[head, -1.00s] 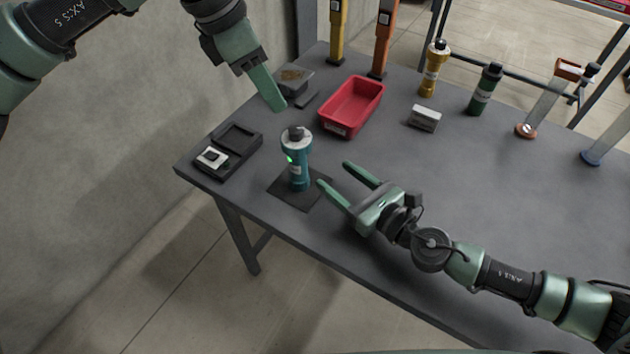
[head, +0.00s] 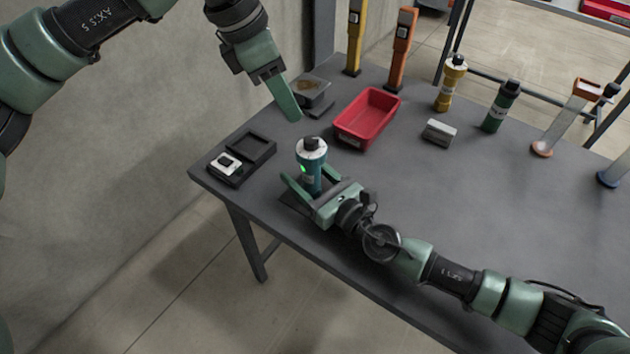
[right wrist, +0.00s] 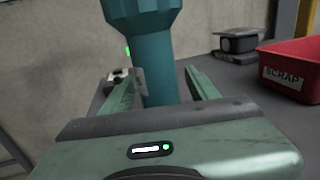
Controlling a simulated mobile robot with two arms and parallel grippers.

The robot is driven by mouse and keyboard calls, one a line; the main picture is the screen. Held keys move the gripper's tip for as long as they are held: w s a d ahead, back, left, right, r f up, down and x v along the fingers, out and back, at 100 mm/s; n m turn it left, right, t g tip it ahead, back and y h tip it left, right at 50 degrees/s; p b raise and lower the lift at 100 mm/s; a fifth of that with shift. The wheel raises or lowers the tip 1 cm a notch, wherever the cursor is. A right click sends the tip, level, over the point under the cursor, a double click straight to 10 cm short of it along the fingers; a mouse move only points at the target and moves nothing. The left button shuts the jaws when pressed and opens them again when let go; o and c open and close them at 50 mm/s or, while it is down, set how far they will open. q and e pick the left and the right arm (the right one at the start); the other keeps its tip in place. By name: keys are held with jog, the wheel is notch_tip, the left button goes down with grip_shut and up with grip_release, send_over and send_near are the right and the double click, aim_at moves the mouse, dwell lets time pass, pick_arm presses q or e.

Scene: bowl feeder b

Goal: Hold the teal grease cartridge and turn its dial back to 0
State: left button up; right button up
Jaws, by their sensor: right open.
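The teal grease cartridge (head: 312,176) stands upright on a dark mat near the table's left front. Its grey top with a dark dial knob faces up, and a green light shows on its side. My right gripper (head: 311,176) is open, with one finger on each side of the cartridge's lower body. In the right wrist view the teal body (right wrist: 158,65) rises between the two fingers, with a visible gap on the right side. My left gripper (head: 294,115) is above and behind the cartridge, pointing down, apart from it. Its fingers overlap in this view, so its opening is hidden. The dial's reading is too small to read.
A black tray with a white device (head: 226,164) lies left of the cartridge. A red bin (head: 367,118), marked SCRAP in the wrist view, stands behind it. A small grey box (head: 439,132), a yellow cartridge (head: 451,83) and a dark green cartridge (head: 500,106) stand further right.

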jog(key=shift+w+a, duration=0.2)
grip_shut()
dwell(0.3)
dwell(1.3)
